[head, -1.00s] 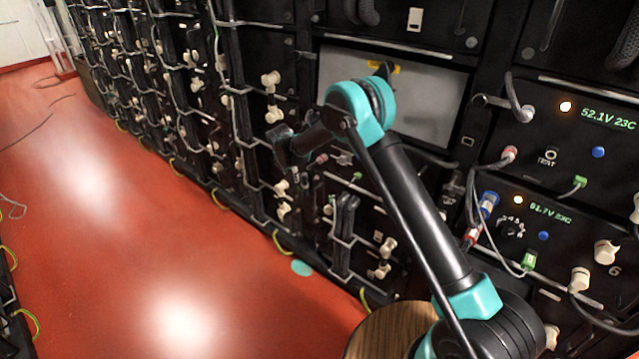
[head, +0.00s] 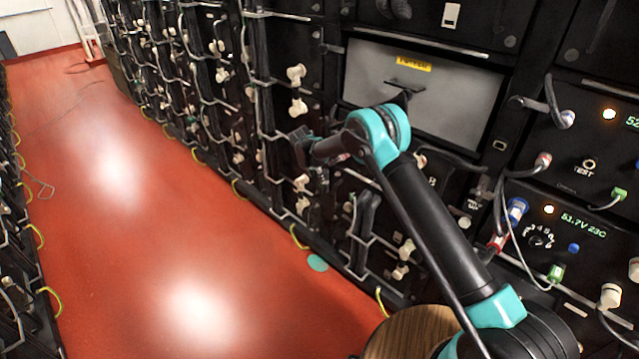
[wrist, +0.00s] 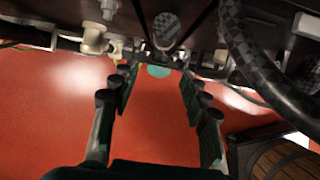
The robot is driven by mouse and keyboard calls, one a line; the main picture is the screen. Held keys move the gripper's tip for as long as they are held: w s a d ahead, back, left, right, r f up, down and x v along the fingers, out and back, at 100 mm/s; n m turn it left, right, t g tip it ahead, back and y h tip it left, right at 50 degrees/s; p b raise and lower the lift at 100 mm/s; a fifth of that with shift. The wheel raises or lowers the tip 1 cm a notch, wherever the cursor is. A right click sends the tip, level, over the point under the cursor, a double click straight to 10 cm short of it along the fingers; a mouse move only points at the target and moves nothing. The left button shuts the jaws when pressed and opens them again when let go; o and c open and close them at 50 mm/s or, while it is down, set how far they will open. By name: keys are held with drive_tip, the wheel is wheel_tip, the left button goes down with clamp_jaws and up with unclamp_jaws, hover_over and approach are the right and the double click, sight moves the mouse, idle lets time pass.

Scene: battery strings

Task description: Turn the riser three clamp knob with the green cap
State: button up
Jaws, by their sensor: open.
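My gripper (head: 306,150) is in front of the black rack face, left of the grey panel. One cream knob (wrist: 95,40) shows at the upper left of the wrist view, beyond the fingers. I cannot make out a green cap on any knob or tell which is riser three.
A grey panel with a yellow label (head: 411,63) is behind my arm. Green plugs (head: 556,273) hang on the right-hand units. A thick braided cable (wrist: 262,55) runs close on the right of the wrist view. A round wooden top (head: 405,335) stands below. The red aisle is open at left.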

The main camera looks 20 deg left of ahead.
drive_tip(key=x, duration=0.5)
drive_tip(key=shift+w+f, duration=0.15)
drive_tip(key=shift+f, duration=0.15)
clamp_jaws()
